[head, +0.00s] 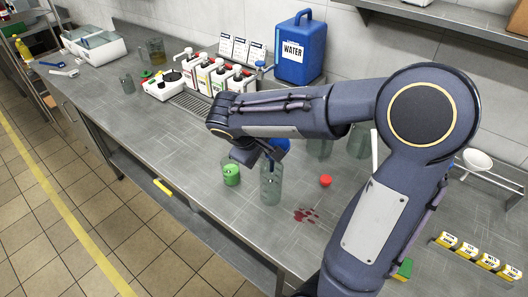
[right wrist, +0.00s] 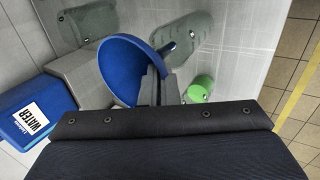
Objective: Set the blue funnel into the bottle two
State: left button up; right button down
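The blue funnel (head: 279,145) is in my right gripper (head: 262,156), partly hidden by it in the head view. In the right wrist view the funnel (right wrist: 122,68) shows its wide bowl, and the gripper fingers (right wrist: 160,90) are closed at its edge. A clear bottle (head: 271,186) stands upright just below the gripper and funnel. Two more clear bottles, one (head: 319,146) behind the arm and one (head: 359,141) further right, are partly hidden. I cannot read which bottle is number two. My left gripper is not in view.
A blue water jug (head: 299,48) and dispensers (head: 213,78) stand at the back. The counter's left middle is clear.

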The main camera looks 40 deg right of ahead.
dwell(0.4)
jog(key=c, duration=1.2)
grip_release()
jog(key=shift+f, duration=0.1)
jog(key=shift+r+p, duration=2.65)
jog(key=shift+r, duration=0.9)
jog(key=s+a+f+m+t+y, duration=0.1)
jog(key=s+a+y, duration=0.3)
jog(key=s, duration=0.4)
jog(key=s+a+m+t+y, duration=0.3)
jog(key=s+a+m+y, duration=0.1)
jog(key=s+a, duration=0.3)
jog(key=shift+s+f+y, duration=0.4)
jog(key=shift+s+y, duration=0.4)
jog(key=shift+s, duration=0.2)
